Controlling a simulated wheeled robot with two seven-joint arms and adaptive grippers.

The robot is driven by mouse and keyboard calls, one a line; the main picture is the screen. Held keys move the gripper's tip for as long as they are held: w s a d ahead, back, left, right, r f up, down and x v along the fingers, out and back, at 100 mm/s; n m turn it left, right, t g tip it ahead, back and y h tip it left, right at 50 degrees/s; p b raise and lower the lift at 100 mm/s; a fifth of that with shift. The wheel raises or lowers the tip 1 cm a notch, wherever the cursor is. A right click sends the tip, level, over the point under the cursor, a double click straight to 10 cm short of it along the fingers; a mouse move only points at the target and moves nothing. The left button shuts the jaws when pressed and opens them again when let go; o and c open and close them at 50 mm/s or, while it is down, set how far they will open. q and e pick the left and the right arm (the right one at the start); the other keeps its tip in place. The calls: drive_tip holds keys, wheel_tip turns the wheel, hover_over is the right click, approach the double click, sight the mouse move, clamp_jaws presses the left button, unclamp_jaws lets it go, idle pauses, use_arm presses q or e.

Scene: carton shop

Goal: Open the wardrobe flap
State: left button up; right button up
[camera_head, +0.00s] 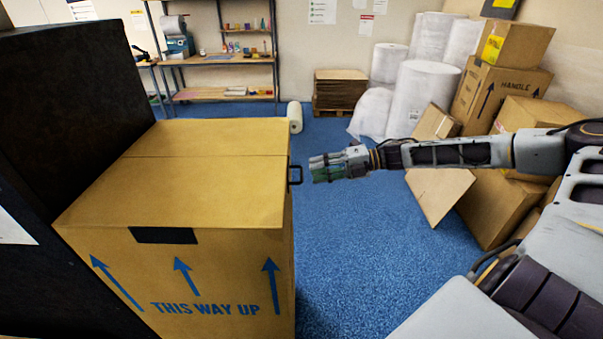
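A large tan carton (215,190) stands at the left with its top closed. Its front bears blue arrows and the words "THIS WAY UP". A dark strip (164,235) crosses the top front edge. My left gripper is not in view.
A black panel (75,95) stands at the left against the carton. Stacked boxes (495,90) and wrapped white rolls (420,95) fill the back right. A shelf (220,60) stands at the back. Blue floor (350,250) is clear right of the carton.

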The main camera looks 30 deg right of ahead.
sight(301, 171)
drive_tip(key=shift+b+x, duration=1.65)
drive_tip(key=shift+x, duration=0.95)
drive_tip(key=shift+w+a, duration=0.1)
clamp_jaws()
